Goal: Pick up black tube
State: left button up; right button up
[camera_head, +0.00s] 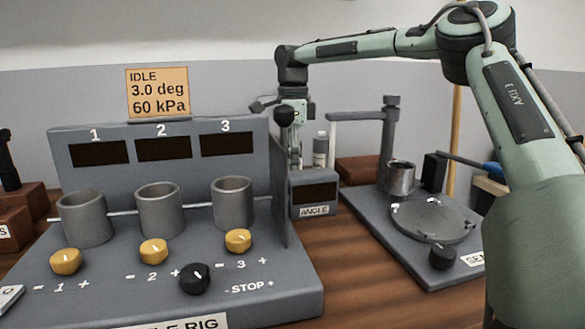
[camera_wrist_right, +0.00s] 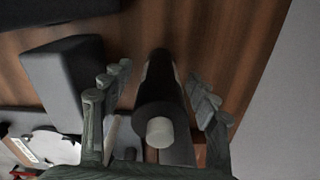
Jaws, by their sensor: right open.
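The black tube (camera_wrist_right: 160,92) shows in the right wrist view as a dark cylinder with a pale round end facing the camera. It lies between the two fingers of my right gripper (camera_wrist_right: 158,78), with a visible gap on each side. The gripper is open and points along the tube. In the head view my right gripper (camera_head: 294,150) hangs down behind the rig's panel, partly hidden by a black knob. My left gripper is not in view.
The grey rig (camera_head: 290,295) with three cups fills the left front. A small grey angle box (camera_head: 315,190) stands close to the right gripper. A second grey station (camera_head: 385,225) with a post and round plate is at right. Brown wood shows between them.

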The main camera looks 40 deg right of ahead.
jog(key=shift+f, duration=0.3)
jog(key=shift+c, duration=0.6)
grip_shut()
jog(key=shift+r, duration=0.1)
notch_tip(320, 180, up, 10)
jog(key=shift+f, duration=0.1)
